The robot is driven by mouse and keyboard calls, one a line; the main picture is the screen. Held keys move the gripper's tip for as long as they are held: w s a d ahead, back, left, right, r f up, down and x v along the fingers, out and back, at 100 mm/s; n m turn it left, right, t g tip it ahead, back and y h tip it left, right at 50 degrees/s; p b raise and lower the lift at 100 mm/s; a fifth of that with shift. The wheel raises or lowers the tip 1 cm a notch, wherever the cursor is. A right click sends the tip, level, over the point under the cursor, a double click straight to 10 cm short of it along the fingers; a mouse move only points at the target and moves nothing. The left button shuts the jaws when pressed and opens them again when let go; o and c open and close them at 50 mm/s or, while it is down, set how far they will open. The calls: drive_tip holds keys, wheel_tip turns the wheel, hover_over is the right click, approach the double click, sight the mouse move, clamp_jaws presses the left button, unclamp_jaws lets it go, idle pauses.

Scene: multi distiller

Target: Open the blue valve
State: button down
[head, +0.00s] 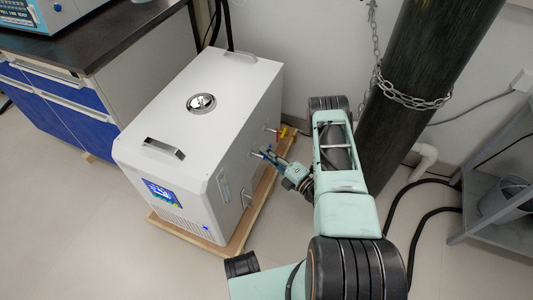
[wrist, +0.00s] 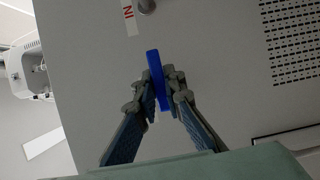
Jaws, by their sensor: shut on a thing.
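The blue valve handle (wrist: 155,70) shows in the wrist view as a slim upright blue lever on the grey side panel of the white machine. My gripper (wrist: 160,87) is shut on it, one finger on each side, with the lever's upper end sticking out beyond the fingertips. In the head view my gripper (head: 270,157) reaches the right side of the white machine (head: 205,105), and a bit of the blue handle (head: 257,154) shows at its tips. The valve's body and stem are hidden.
A red and yellow valve (head: 283,132) sits on the same side, farther back. The machine stands on a wooden base (head: 240,235). A dark chained cylinder (head: 420,90) stands close to my arm. A grey shelf (head: 500,180) is at the right. The front floor is clear.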

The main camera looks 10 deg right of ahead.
drive_tip(key=c, duration=2)
unclamp_jaws()
drive_tip(key=shift+r, duration=0.15)
